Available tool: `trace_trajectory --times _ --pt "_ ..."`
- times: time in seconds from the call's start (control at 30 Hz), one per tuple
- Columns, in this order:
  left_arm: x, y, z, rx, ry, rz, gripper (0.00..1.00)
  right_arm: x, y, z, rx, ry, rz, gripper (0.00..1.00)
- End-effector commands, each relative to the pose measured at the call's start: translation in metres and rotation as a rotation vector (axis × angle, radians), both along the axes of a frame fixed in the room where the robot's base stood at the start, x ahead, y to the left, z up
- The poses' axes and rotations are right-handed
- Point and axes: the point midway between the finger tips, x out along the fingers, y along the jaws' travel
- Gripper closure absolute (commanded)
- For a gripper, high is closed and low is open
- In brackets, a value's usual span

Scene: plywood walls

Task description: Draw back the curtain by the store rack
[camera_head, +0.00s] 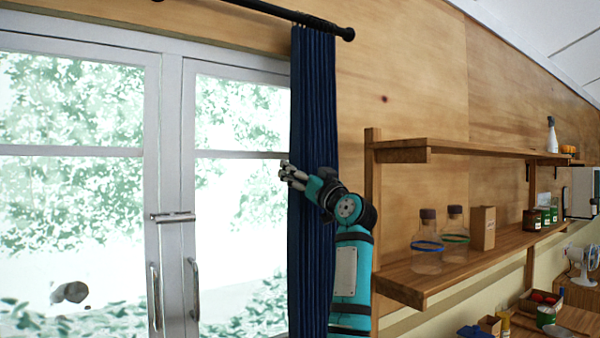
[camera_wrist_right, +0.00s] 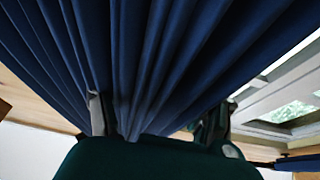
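The dark blue curtain (camera_head: 312,100) hangs in narrow bunched folds at the right end of its rod, beside the glass doors and just left of the store rack (camera_head: 372,215). My right gripper (camera_head: 292,175) is in front of the curtain, its fingers at the curtain's left edge, toward the glass. In the right wrist view the curtain (camera_wrist_right: 150,60) fills the upper middle, and its folds run down between the two fingers (camera_wrist_right: 155,118), which stand wide apart. A firm hold on the cloth does not show. My left gripper is not in view.
The glass doors (camera_head: 172,130) with metal handles are uncovered on the left. The black curtain rod (camera_head: 300,18) ends above the curtain. The rack shelves at right hold two bottles (camera_head: 428,245), a small box (camera_head: 482,228) and jars (camera_head: 540,216).

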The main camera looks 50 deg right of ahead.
Motion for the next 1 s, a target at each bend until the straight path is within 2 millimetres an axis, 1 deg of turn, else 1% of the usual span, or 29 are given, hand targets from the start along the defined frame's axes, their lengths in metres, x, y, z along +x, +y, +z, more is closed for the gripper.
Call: trace_trajectory --times 0.1,0.23,0.33,0.47,0.7,0.8,0.9,1.0 --pt "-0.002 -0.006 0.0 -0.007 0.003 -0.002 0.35 0.0 0.0 0.001 0.0 -0.002 0.0 0.35" --pt "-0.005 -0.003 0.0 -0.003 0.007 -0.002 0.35 -0.003 0.0 -0.001 -0.001 -0.002 -0.001 0.35" --pt "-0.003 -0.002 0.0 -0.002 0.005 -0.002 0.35 -0.011 0.002 -0.004 -0.002 -0.002 -0.002 0.35" --pt "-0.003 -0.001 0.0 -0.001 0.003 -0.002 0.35 -0.03 0.007 -0.013 -0.005 -0.001 -0.003 0.35" --pt "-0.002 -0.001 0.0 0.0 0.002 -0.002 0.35 -0.075 0.018 -0.033 -0.003 0.001 -0.002 0.35" --pt "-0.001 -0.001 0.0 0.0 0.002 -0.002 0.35 -0.09 0.021 -0.039 -0.002 0.001 -0.002 0.35" --pt "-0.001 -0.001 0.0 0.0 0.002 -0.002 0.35 -0.1 0.024 -0.043 -0.002 0.0 -0.001 0.35" --pt "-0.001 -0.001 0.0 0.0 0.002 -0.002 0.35 -0.106 0.025 -0.045 0.0 0.0 0.0 0.35"
